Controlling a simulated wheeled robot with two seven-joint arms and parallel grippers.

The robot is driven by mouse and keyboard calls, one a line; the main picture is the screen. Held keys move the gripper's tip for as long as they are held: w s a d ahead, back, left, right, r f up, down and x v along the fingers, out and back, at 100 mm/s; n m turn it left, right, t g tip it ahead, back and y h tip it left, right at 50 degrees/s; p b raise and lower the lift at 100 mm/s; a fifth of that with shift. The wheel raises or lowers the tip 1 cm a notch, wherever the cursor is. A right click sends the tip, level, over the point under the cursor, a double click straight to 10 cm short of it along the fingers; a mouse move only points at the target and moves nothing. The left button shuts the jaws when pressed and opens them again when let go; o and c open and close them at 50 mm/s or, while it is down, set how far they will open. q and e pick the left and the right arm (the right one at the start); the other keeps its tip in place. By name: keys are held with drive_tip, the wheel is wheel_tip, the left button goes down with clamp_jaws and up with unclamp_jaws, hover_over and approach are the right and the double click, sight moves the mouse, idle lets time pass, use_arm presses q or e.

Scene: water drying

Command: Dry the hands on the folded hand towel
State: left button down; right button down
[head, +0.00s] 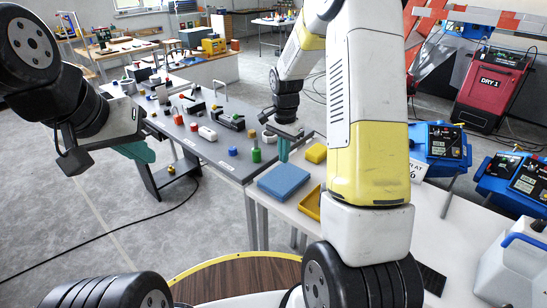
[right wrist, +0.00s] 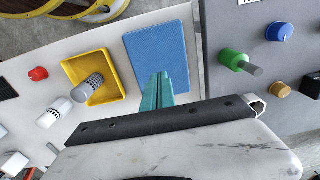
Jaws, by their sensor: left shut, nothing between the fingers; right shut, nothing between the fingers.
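The folded hand towel (head: 284,181) looks like a flat blue rectangle lying on the white table, beside its left edge. In the right wrist view the towel (right wrist: 158,48) lies beyond the fingers. My right gripper (head: 283,158) has teal fingers, shut and empty, pointing down at the towel's far edge. In the right wrist view the fingertips (right wrist: 160,75) overlap the towel's lower part; I cannot tell whether they touch it. My left gripper (head: 150,154) is shut and empty, off to the left above the floor beside the grey table.
A yellow tray (right wrist: 118,58) sits beside the towel, with a grey ribbed object over it. A yellow block (head: 316,153) lies behind the towel. The grey table (head: 212,150) at the left carries several small knobs and parts. Blue devices (head: 440,146) stand at the right.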

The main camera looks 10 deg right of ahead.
wheel_tip(320, 180, up, 6)
drive_tip(key=shift+r, duration=0.2)
drive_tip(key=shift+a, duration=0.1)
drive_tip(key=s+a+r+n+t+y, duration=0.1)
drive_tip(key=s+r+n+t, duration=0.3)
drive_tip(key=s+r, duration=0.7)
drive_tip(key=s+a+r+n+t, duration=0.1)
drive_tip(key=s+r+n, duration=0.1)
drive_tip(key=s, duration=0.5)
drive_tip(key=s+a+r+n+t+y, duration=0.1)
drive_tip(key=s+r+n, duration=0.1)
drive_tip(key=s+n, duration=0.3)
drive_tip(key=shift+s+r, duration=0.3)
drive_tip(key=shift+s, duration=0.55)
